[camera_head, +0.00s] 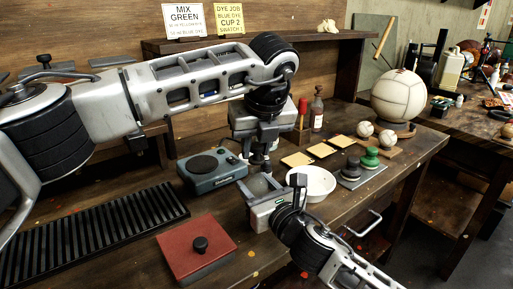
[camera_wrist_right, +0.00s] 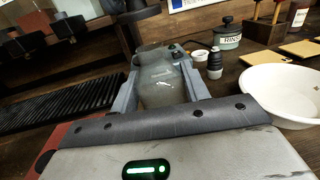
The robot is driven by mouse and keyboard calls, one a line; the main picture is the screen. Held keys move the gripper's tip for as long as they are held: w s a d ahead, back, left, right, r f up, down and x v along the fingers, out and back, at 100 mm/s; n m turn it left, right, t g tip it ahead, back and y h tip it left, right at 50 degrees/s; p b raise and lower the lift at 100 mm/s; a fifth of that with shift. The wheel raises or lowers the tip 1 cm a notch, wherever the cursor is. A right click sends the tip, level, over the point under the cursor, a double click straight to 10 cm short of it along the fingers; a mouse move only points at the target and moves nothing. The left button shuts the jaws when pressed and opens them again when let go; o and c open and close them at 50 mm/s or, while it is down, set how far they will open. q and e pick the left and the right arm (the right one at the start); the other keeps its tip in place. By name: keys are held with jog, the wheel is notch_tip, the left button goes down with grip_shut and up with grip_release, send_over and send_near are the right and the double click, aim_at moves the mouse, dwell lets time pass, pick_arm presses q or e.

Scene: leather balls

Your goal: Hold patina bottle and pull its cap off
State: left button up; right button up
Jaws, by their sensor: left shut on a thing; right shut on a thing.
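The patina bottle (camera_wrist_right: 162,88) is a dull grey-green, glossy bottle. In the right wrist view it sits between the two fingers of my right gripper (camera_wrist_right: 158,95), which is shut on its body. In the head view my right gripper (camera_head: 272,188) is low, over the front of the bench, and the bottle is mostly hidden by the grippers. My left gripper (camera_head: 257,160) reaches down from above, directly over the right one, and is shut at the bottle's top.
A white bowl (camera_head: 317,184) stands close right of my right gripper. A teal scale-like device (camera_head: 212,170) is to the left, a red board with a black knob (camera_head: 196,249) in front. A ribbed black mat (camera_head: 90,232) lies left. A large pale ball (camera_head: 399,98) stands back right.

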aim_at(257, 144)
pick_arm(q)
jog(key=shift+r, duration=0.1)
pick_arm(e)
jog(key=shift+f, duration=0.1)
pick_arm(q)
jog(key=shift+r, duration=1.9)
pick_arm(e)
jog(key=o, duration=1.4)
jog(key=shift+o, duration=0.2)
